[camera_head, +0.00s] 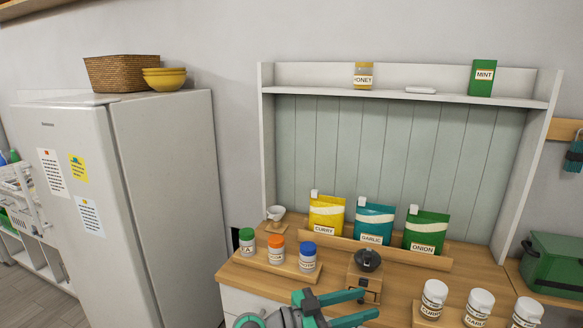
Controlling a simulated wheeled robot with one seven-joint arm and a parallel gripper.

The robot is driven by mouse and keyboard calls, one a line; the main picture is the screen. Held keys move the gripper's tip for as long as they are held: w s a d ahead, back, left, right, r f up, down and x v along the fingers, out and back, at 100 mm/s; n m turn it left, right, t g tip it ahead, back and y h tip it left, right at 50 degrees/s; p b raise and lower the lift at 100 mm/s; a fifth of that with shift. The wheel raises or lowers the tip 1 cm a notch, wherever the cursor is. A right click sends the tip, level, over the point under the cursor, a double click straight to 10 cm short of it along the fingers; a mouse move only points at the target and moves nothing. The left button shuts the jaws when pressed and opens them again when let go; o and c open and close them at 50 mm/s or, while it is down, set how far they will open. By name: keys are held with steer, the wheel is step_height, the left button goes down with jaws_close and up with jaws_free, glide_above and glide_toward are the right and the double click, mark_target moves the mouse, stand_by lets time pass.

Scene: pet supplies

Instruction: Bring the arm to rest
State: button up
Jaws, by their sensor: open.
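My gripper (338,308) shows at the bottom centre of the head view, with green fingers pointing right. Its fingers are apart with nothing between them. It is in front of a wooden counter (400,283), close to a small wooden grinder (366,283) with a dark top. Most of my arm is below the picture's edge.
Several lidded jars stand on wooden trays, left (276,250) and right (478,305). Curry (326,217), garlic (374,226) and onion (426,234) packets stand behind. A shelf (400,92) rises at the back. A fridge (130,190) is left, a green box (552,262) right.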

step_height(320, 180, down, 11)
steer(key=n+t+y, duration=0.3)
steer(key=n+t, duration=0.1)
steer(key=n, duration=0.1)
steer(key=s+a+f+n+t+y, duration=0.2)
steer(key=s+a+f+n+y, duration=0.3)
steer(key=f, duration=0.5)
steer(key=s+a+f+n+t+y, duration=0.2)
steer(key=s+a+f+n+y, duration=0.15)
steer(key=s+f, duration=0.5)
steer(key=s+a+f+n+y, duration=0.1)
steer(key=s+a+y, duration=0.15)
steer(key=s, duration=0.45)
steer(key=s+a+f+n+y, duration=0.1)
steer(key=s+a+n+y, duration=0.15)
steer(key=s, duration=0.55)
steer(key=s+a+r+m+t, duration=0.2)
steer(key=s+r, duration=0.7)
steer(key=s, duration=0.3)
steer(key=shift+s+r+y, duration=0.3)
steer(key=shift+y, duration=0.15)
